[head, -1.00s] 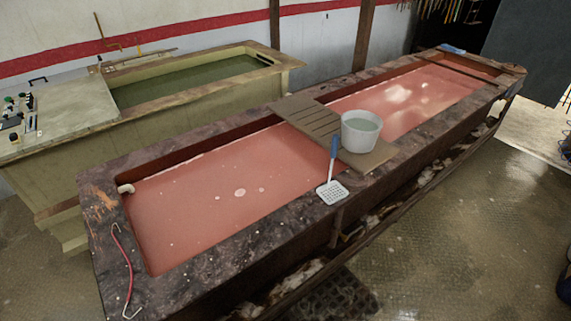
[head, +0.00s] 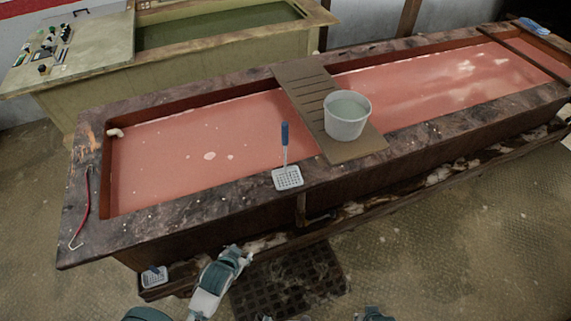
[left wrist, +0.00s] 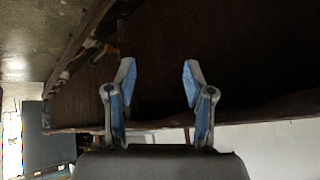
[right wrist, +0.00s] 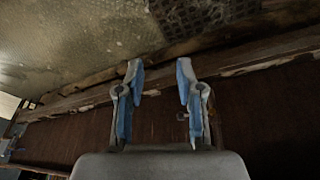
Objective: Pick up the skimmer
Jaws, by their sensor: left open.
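The skimmer has a white square perforated head (head: 287,178) resting on the near rim of the long trough and a blue handle (head: 285,133) pointing up and back over the pink liquid. Nothing touches it from my side. My left gripper (left wrist: 159,77) is open and empty in the left wrist view, facing a dark brown surface. My right gripper (right wrist: 159,77) is open and empty in the right wrist view, facing a dark wooden side and ledge. In the head view, parts of my arms show at the bottom, below the trough; the fingertips are not clear there.
A white bucket (head: 347,115) stands on a slatted board (head: 305,93) across the trough (head: 230,202), right of the skimmer. A red hooked rod (head: 84,208) lies on the left rim. A small white grid piece (head: 154,276) is on the lower ledge. A dark mat (head: 285,284) lies in front.

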